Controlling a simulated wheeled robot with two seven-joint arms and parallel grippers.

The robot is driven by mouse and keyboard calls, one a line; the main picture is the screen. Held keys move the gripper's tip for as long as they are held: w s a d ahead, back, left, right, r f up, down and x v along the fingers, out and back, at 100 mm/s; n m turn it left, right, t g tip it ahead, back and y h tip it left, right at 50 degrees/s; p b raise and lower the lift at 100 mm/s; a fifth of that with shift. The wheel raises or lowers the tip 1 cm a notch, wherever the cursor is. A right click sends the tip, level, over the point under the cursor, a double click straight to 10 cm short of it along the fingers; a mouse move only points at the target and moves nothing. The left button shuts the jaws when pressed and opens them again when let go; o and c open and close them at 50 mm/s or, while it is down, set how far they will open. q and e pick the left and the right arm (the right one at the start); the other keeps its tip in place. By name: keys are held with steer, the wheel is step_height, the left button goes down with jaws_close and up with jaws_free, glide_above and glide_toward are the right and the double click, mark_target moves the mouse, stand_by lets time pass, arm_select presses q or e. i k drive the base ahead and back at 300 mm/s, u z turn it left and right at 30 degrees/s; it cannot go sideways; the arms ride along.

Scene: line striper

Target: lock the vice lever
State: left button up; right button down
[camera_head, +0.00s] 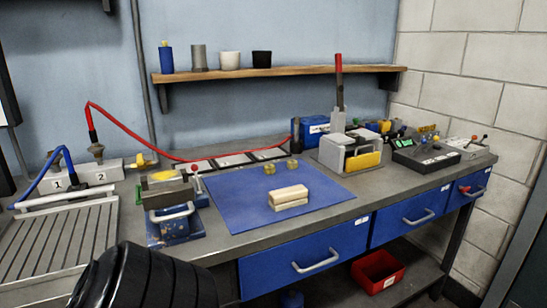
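The vice (168,228) stands near the left front of the bench. It has a blue base, grey jaws and a light curved handle at its front. A yellowish piece (162,176) shows at its jaws. A short upright lever with a red knob (194,168) stands at the vice's right rear; I cannot tell whether it is locked. A black ribbed part of my arm (145,277) shows at the bottom left, in front of the bench and below the vice. Neither gripper's fingers are in view.
A blue mat (240,206) right of the vice carries pale blocks (288,197). Behind it stands a grey press (348,150) with a tall red-tipped handle. Hoses rise from a numbered block (98,174) at left. A shelf (280,71) holds several cups. Blue drawers (305,262) line the front.

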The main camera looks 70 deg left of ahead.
mark_target(194, 168)
steer(key=i, duration=0.95)
steer(key=u, duration=3.55)
